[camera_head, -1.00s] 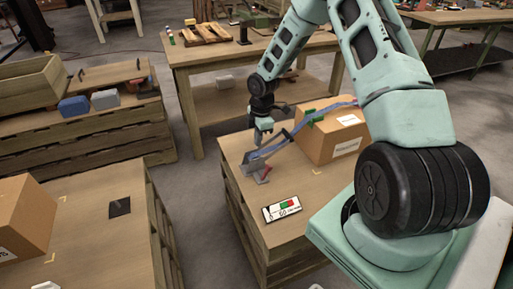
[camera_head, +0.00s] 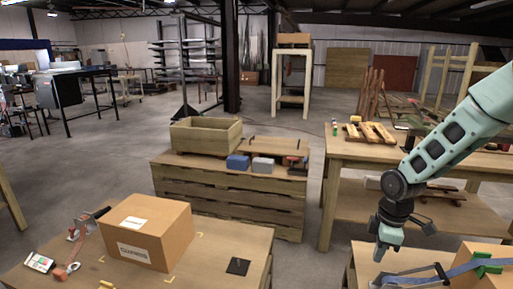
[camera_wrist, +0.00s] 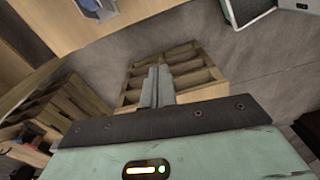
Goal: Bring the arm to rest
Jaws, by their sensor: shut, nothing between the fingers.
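My arm reaches in from the right edge of the head view, bent down at the wrist. My gripper (camera_head: 379,254) points downward, just above the left part of the near right table (camera_head: 352,278). In the wrist view my gripper (camera_wrist: 157,72) shows its two fingers pressed together with nothing between them. A blue strap-like piece (camera_head: 430,272) with a green clip (camera_head: 487,266) lies close to the right of my gripper, against a cardboard box (camera_head: 466,252). I cannot tell how much room lies between the fingertips and the tabletop.
A cardboard box (camera_head: 147,230), a red clamp-like tool (camera_head: 66,270) and a dark square plate (camera_head: 238,266) are on the near left table. A slatted wooden stand (camera_head: 228,202) holds an open crate and blue and grey blocks. Open floor lies farther back.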

